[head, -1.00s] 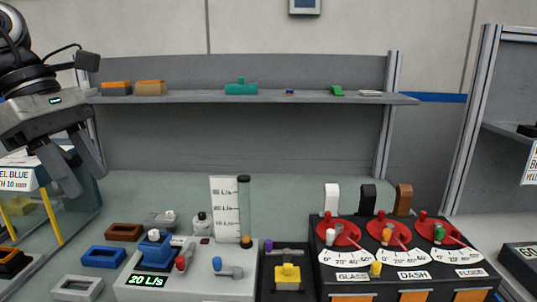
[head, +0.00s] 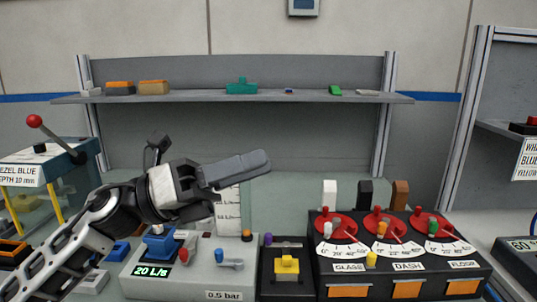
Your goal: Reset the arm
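My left gripper (head: 240,169) is in the middle-left of the head view, its arm coming up from the lower left. Its dark fingers point right and slightly up, above the grey flow unit. The fingers overlap from this side, so I cannot tell how far apart they are. No held object shows. The arm and gripper cover part of the white flow scale (head: 229,209) and the things left of it. My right gripper is out of view.
The grey flow unit (head: 190,290) reads 20 L/s. A black dial panel (head: 405,268) with three red dials stands at right. A bezel press with a red-knobbed lever (head: 35,121) stands at left. The back shelf (head: 300,98) carries small coloured parts.

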